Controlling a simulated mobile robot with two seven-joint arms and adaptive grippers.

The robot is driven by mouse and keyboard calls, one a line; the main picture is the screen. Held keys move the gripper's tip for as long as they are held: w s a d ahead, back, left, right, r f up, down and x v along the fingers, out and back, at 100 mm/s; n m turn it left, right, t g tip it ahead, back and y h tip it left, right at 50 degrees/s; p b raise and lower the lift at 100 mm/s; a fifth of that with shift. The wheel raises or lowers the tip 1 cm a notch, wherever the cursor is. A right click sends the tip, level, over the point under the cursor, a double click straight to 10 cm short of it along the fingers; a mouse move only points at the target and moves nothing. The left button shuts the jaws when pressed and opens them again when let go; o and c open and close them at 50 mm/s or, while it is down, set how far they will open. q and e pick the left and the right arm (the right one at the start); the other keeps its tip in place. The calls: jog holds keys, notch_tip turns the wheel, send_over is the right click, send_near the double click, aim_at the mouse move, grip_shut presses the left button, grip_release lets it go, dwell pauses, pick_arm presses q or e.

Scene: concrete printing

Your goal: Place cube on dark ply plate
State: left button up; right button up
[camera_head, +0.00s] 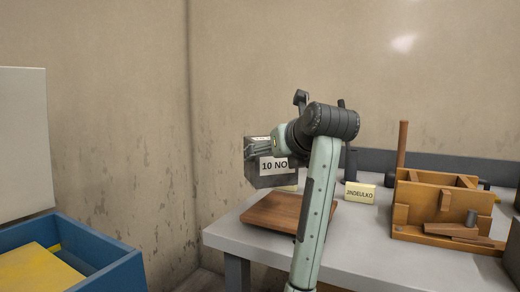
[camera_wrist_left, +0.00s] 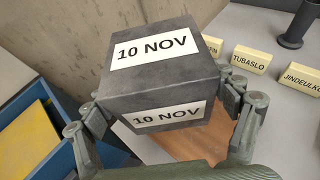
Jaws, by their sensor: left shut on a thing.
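A dark grey cube (camera_head: 256,178) with white "10 NOV" labels is held in my left gripper (camera_head: 268,150). In the left wrist view the cube (camera_wrist_left: 158,98) sits between the two fingers of the left gripper (camera_wrist_left: 170,120), which are shut on its sides. The brown wooden plate (camera_head: 262,211) lies on the grey table's left end. The cube is in the air above the plate's back left part, apart from it. In the left wrist view the plate (camera_wrist_left: 195,147) shows partly below the cube. My left arm hides the plate's right side. My right gripper is not in view.
The grey table (camera_head: 350,238) carries a name block "JINDEULKO" (camera_head: 360,192) and a wooden mould box (camera_head: 440,205). A "TUBASLO" block (camera_wrist_left: 251,59) and a dark cylinder (camera_wrist_left: 299,25) show in the wrist view. A blue bin (camera_head: 115,278) stands left, across a gap.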

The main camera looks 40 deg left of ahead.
pick_arm(q)
jog(key=shift+w+d+f, duration=0.55)
jog(key=shift+w+f, duration=0.25)
jog(key=shift+f, duration=0.25)
jog(key=shift+w+d+f, duration=0.55)
jog(key=shift+w+f, duration=0.2)
jog(key=shift+f, duration=0.3)
jog(key=shift+w+d+f, duration=0.55)
jog(key=shift+w+f, duration=0.25)
jog(key=shift+f, duration=0.4)
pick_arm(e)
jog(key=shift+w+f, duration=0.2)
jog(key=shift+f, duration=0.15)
pick_arm(q)
jog(key=o, duration=1.4)
jog(key=shift+f, duration=0.45)
jog(key=o, duration=0.3)
jog(key=shift+s+d+r, duration=0.1)
jog(key=shift+r, duration=0.1)
